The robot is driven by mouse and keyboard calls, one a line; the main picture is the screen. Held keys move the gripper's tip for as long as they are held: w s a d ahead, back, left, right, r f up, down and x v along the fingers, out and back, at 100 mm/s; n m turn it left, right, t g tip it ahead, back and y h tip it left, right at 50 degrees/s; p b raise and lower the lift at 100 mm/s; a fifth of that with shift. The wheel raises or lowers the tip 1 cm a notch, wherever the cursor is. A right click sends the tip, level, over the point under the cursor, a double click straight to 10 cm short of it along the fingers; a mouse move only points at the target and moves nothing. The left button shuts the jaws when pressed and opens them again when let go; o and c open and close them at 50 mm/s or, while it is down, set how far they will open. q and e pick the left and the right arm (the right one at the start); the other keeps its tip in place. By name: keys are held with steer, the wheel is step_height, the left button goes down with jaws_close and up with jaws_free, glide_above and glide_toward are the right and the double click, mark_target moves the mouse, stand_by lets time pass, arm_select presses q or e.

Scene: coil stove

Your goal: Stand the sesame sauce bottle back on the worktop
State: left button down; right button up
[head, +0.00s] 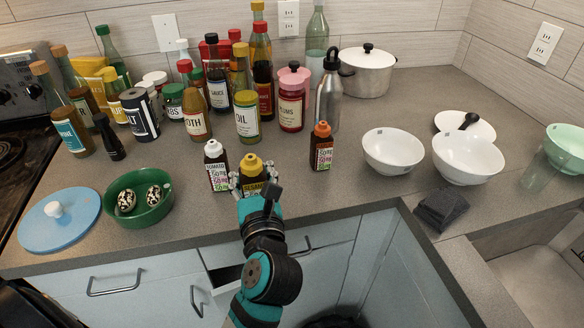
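The sesame sauce bottle (252,184) has a yellow cap, a dark body and a yellow label. It is upright near the front of the worktop (345,193). My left gripper (252,190) comes from the front edge, with a finger on each side of the bottle, and looks shut on it. The gripper and wrist hide the bottle's lower part, so I cannot tell whether its base touches the worktop. My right gripper is not in view.
A white-capped sauce bottle (216,166) stands close on the left. An orange-capped bottle (321,147) stands to the right, with clear worktop between. A green bowl (150,212) with patterned eggs is at left. Several bottles crowd behind. White bowls (393,152) are at right.

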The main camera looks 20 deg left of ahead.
arm_select(q)
steer(key=w+a, duration=0.1)
steer(key=w, duration=0.3)
steer(key=w+a+f+p, duration=0.1)
steer(key=w, duration=0.4)
steer(key=w+a+p, duration=0.1)
steer(key=w, duration=0.4)
steer(key=shift+w+a+f, duration=0.1)
steer(key=shift+a+f, duration=0.05)
steer(key=shift+a, duration=0.25)
steer(key=shift+f, duration=1.75)
steer(key=shift+f, duration=0.15)
steer(key=c, duration=0.8)
jaws_free()
steer(key=shift+c, duration=0.2)
